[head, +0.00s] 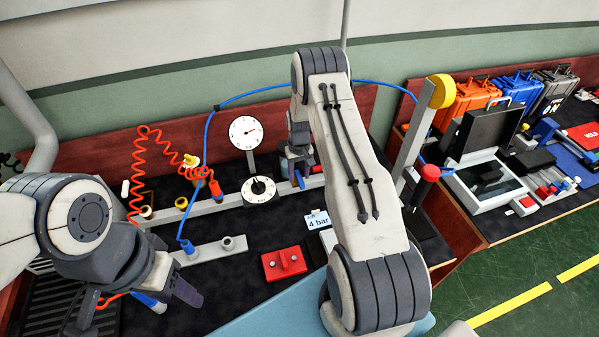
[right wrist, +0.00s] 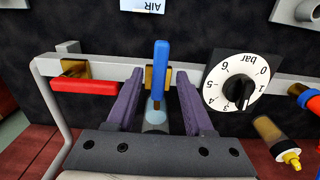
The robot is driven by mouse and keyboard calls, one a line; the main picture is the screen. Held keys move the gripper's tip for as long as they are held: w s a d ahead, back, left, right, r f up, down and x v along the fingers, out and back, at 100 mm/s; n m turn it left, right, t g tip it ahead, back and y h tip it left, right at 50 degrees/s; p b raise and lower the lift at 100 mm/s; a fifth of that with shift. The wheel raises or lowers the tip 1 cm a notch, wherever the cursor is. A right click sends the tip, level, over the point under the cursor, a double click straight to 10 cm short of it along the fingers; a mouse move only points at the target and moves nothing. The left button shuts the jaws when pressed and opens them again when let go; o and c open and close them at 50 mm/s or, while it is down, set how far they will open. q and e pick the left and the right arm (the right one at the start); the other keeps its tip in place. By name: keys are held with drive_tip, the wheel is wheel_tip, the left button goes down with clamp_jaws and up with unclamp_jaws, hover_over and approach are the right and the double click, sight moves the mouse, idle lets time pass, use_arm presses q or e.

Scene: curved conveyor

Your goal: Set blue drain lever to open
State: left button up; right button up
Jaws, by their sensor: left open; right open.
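The blue drain lever (right wrist: 160,68) sits on a brass valve body on a grey rail (right wrist: 110,70) and points crosswise to it in the right wrist view. My right gripper (right wrist: 161,84) is open, with one purple finger on each side of the lever and visible gaps between. In the head view my right gripper (head: 299,160) is at the rail behind my arm, and a small blue part of the lever (head: 299,178) shows below it. My left gripper (head: 140,298) is open and empty at the lower left, away from the lever.
A red lever (right wrist: 85,86) lies along the rail on one side, and a bar dial knob (right wrist: 240,84) is close on the other. A gauge (head: 245,132), a coiled red hose (head: 140,170) and a red block (head: 284,264) are nearby. My right arm hides part of the bench.

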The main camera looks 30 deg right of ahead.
drive_tip(key=shift+f, duration=0.25)
clamp_jaws()
idle(1.4)
